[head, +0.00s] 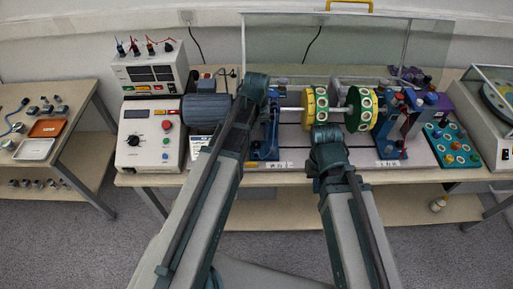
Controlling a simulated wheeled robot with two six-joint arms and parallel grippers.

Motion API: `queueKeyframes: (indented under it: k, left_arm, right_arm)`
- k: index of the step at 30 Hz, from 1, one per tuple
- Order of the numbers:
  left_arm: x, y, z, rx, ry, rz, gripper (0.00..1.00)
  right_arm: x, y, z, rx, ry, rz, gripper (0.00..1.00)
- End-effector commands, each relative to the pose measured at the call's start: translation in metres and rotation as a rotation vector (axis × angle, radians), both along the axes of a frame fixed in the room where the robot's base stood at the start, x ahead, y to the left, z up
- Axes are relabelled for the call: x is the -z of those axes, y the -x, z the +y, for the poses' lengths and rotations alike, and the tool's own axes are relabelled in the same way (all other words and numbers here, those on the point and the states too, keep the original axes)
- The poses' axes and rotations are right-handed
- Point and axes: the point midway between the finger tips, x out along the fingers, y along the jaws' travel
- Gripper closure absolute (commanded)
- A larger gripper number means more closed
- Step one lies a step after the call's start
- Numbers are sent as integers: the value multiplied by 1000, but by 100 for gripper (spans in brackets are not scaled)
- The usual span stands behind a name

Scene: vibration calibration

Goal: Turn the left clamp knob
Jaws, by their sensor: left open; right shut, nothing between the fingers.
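A rotor rig stands on the bench, with a yellow disc (309,108) and a green-and-yellow disc (361,109) on one shaft. A blue left bearing support (266,150) holds the shaft beside the grey motor (207,108). My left gripper (258,84) is open at the top of this support; my wrist covers its upper part, and I cannot make out the left clamp knob. The blue right support (391,142) has knobs on it. My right gripper (326,134) is shut and empty, in front of the discs; its fingertips are mostly hidden.
A control box (150,141) and a meter unit (150,73) stand at the left. A clear guard (350,40) rises behind the rig. A teal tray (452,145) of round parts lies to the right. A side table (82,110) stands far left.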

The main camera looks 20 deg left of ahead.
Motion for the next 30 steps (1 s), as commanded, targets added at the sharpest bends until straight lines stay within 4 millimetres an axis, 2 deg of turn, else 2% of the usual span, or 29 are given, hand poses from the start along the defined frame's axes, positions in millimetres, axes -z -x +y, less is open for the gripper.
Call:
queueKeyframes:
  k: [1,6,18,20,30]
  left_arm:
    - [15,0,0,0,0,0,31]
    - [33,0,0,0,0,0,31]
    - [37,0,0,0,0,0,31]
    - [37,0,0,0,0,0,40]
    - [37,0,0,0,0,0,100]
  right_arm:
    - [15,0,0,0,0,0,100]
    - [33,0,0,0,0,0,100]
    - [37,0,0,0,0,0,100]
    - [37,0,0,0,0,0,100]
    - [37,0,0,0,0,0,100]
